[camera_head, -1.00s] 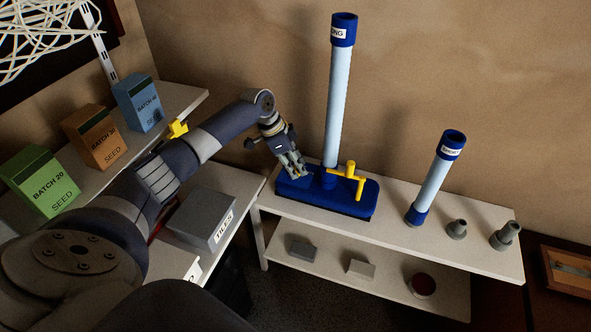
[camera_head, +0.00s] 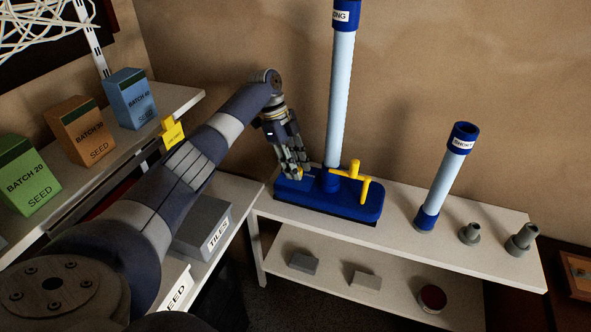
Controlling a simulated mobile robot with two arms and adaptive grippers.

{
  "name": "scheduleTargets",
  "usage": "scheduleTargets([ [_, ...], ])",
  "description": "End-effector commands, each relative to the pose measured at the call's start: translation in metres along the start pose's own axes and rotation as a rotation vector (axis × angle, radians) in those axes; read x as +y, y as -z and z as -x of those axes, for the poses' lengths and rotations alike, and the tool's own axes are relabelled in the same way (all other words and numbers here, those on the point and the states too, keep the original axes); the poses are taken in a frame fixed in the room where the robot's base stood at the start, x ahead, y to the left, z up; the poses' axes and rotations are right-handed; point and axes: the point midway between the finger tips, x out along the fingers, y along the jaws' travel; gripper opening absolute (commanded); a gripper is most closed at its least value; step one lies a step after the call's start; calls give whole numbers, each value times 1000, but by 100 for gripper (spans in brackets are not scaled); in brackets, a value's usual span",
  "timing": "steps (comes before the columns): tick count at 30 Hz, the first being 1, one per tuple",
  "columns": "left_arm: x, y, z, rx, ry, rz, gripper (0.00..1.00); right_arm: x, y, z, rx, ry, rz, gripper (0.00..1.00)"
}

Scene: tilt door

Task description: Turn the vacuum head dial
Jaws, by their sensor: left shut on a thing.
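The blue vacuum head (camera_head: 345,204) lies flat on the white shelf, with a yellow crank-like handle (camera_head: 350,173) on top. A tall pale blue tube (camera_head: 340,105) marked "LONG" stands upright from it. My left gripper (camera_head: 297,173) points down at the left end of the head, its fingers shut on a small orange-yellow part (camera_head: 300,174), which I take to be the dial. The fingers hide most of this part, so I cannot tell its setting. My right gripper is not in view.
A shorter tube (camera_head: 447,180) and two grey nozzles (camera_head: 469,233) (camera_head: 522,239) stand to the right on the shelf (camera_head: 400,228). Seed boxes (camera_head: 82,131) and a grey "TILES" box (camera_head: 203,227) sit on the left shelves. A wall rises behind.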

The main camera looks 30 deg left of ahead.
Motion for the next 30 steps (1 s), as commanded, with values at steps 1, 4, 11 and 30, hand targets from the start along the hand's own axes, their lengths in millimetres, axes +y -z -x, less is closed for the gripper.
scheduleTargets([
  [1,-1,-1,0,-2,-1,-9,3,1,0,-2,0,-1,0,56],
  [4,-1,-1,1,-3,-5,-20,3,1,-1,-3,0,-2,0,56],
  [11,-1,-1,2,-4,-7,-28,3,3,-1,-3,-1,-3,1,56],
  [30,-1,0,2,-2,-9,-26,47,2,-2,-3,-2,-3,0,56],
])
